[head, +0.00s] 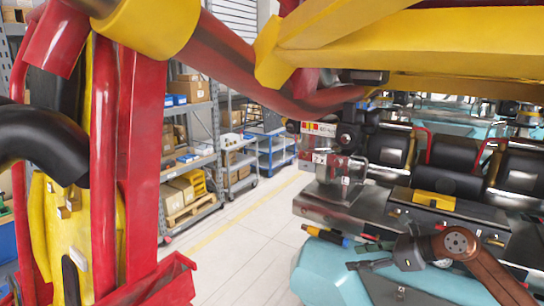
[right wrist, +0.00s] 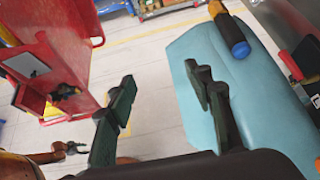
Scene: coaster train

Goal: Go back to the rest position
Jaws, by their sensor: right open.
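My right gripper (head: 360,255) is at the lower right of the head view, on a copper-brown arm, beside the teal train body (head: 325,272). In the right wrist view its two dark fingers (right wrist: 160,82) stand wide apart with nothing between them. The teal body also shows there, behind and beside the right finger (right wrist: 262,110). A dark, claw-like end on a brown link (right wrist: 68,149) at the lower left of the wrist view looks like my left gripper. It is too small to read, and the left gripper does not show in the head view.
A red and yellow frame (head: 133,150) fills the head view's left, and yellow beams (head: 350,30) cross its top. Black train seats (head: 388,147) stand at right. Shelves (head: 190,165) stand behind open floor (head: 245,225).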

